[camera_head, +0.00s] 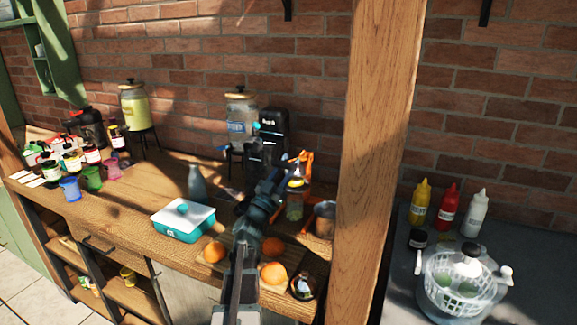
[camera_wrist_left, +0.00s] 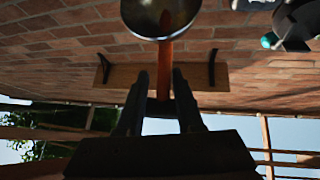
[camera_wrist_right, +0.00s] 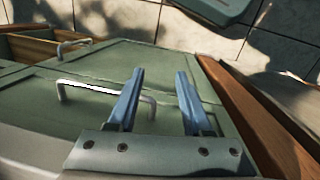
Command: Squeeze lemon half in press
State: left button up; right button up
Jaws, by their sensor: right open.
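The orange press (camera_head: 306,160) stands at the right end of the wooden counter, next to the post. A small yellow piece, which looks like the lemon half (camera_head: 296,183), shows in it, partly hidden by my arm. A glass jar (camera_head: 294,210) is below it. My left gripper (camera_head: 281,174) is at the press; the left wrist view shows its fingers closed around the dark grip of an orange handle (camera_wrist_left: 166,60). A round silver-rimmed part (camera_wrist_left: 160,18) is beyond the handle. My right gripper (camera_wrist_right: 160,75) is open and empty in front of green cabinet doors, away from the press.
A metal pot (camera_head: 324,220) stands right of the jar, close to the wooden post (camera_head: 372,130). A black machine (camera_head: 273,128) is behind my arm. Oranges (camera_head: 273,273) and a teal-and-white box (camera_head: 183,220) lie nearby. A salad spinner (camera_head: 462,285) is on the right counter.

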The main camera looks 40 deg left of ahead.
pick_arm(q)
jog(key=shift+o, duration=1.1)
jog(key=shift+s+d+r, duration=0.3)
jog(key=shift+s+d, duration=0.1)
jog(key=shift+s, duration=0.05)
jog(key=shift+a, duration=0.1)
jog(key=shift+w, duration=0.15)
jog(key=shift+f, duration=0.1)
jog(key=shift+s+f+b, duration=0.2)
jog(key=shift+f+b, duration=0.05)
jog(key=shift+b, duration=0.05)
jog(key=b+v, duration=0.6)
jog(key=v, duration=0.5)
jog(key=shift+s, duration=0.25)
jog(key=shift+a, duration=0.1)
